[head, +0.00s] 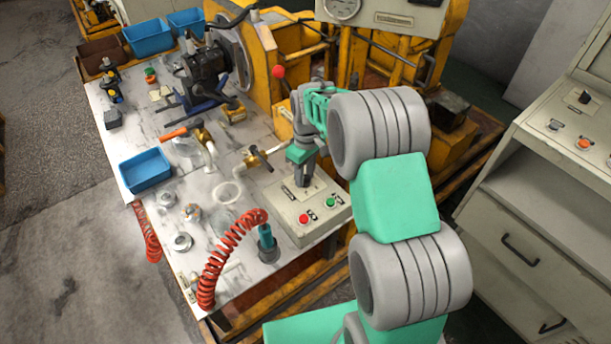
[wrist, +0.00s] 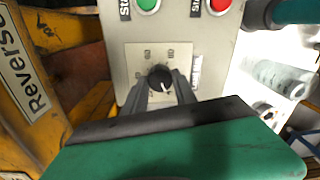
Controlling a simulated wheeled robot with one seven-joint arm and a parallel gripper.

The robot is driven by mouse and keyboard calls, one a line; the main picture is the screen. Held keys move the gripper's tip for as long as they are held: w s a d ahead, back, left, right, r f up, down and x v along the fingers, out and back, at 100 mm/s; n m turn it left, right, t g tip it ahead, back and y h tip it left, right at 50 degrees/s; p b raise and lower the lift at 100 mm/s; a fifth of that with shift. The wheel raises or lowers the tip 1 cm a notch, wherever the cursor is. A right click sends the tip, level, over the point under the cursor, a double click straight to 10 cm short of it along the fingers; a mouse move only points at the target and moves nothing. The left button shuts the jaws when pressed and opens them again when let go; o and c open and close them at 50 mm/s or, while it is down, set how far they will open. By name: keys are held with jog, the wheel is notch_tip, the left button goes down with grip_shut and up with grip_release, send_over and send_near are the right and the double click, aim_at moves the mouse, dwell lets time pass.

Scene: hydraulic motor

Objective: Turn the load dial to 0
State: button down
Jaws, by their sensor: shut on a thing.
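The load dial (wrist: 160,78) is a black round knob on a light square plate, seen in the wrist view. Faint markings stand around it, too small to read. My gripper (wrist: 163,88) is shut on the dial, with one finger on each side of it. In the head view my gripper (head: 303,186) reaches down onto the beige control box (head: 318,222), and the arm hides the dial there. The side of the knob toward my gripper is partly hidden by the fingers.
A red button (head: 304,218) and a green button (head: 330,202) sit on the box near the dial. A red coiled hose (head: 215,262) stands left of the box. A valve with a dark handle (head: 262,156) is close behind. A blue bin (head: 146,171) is farther left.

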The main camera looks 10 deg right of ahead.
aim_at(306, 176)
jog(key=shift+n, duration=0.6)
jog(key=shift+r, duration=0.1)
jog(key=c, duration=1)
grip_release()
jog(key=r, duration=0.7)
jog(key=shift+w+d+b, duration=0.15)
jog(key=shift+d+b, duration=0.05)
jog(key=shift+b, duration=0.2)
jog(key=shift+r, duration=0.35)
